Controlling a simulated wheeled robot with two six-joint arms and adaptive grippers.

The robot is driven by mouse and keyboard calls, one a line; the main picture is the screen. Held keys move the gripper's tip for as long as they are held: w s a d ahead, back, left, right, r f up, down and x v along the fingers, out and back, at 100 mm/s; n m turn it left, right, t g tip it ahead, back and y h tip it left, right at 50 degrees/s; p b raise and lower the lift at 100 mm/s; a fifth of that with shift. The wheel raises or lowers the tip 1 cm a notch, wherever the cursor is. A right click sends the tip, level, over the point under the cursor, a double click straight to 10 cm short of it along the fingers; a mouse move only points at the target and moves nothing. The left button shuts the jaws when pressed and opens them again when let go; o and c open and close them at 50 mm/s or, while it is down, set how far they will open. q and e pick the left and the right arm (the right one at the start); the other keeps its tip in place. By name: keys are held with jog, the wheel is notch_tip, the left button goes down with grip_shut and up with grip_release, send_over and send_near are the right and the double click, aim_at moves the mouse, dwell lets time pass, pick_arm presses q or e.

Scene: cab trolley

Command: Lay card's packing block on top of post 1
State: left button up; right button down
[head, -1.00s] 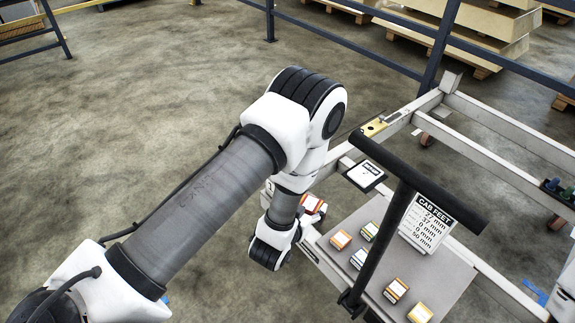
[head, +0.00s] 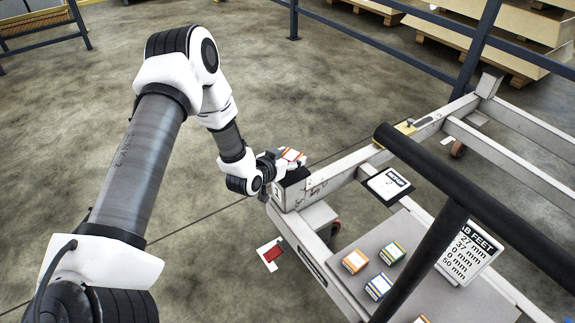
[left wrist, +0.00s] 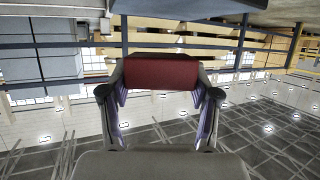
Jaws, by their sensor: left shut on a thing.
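My left gripper (head: 274,161) is shut on a packing block (head: 292,155) with a white top and orange-red edges. In the left wrist view the block (left wrist: 160,72) is a dark red bar between the two fingers. The block appears at or just above the dark top of post 1 (head: 291,195), the trolley's near corner post marked "1". I cannot tell whether they touch. The card (head: 466,250), headed CAB FEET with several mm values, leans at the right, partly hidden by the black handle. My right gripper is not in view.
Several other blocks, such as an orange one (head: 355,261), a green one (head: 393,252) and a blue one (head: 377,287), lie on the grey tray (head: 408,222). The black T-handle (head: 455,185) crosses the right side. Floor left of the trolley is clear apart from a red-and-white patch (head: 271,254).

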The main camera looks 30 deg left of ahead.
pick_arm(q)
jog(key=f, duration=0.1)
jog(key=a+f+b, duration=0.1)
jog(key=f, duration=0.1)
jog(key=shift+f, duration=0.25)
jog(key=shift+w+f, duration=0.1)
jog(key=o, duration=1.2)
jog(key=shift+f, duration=0.1)
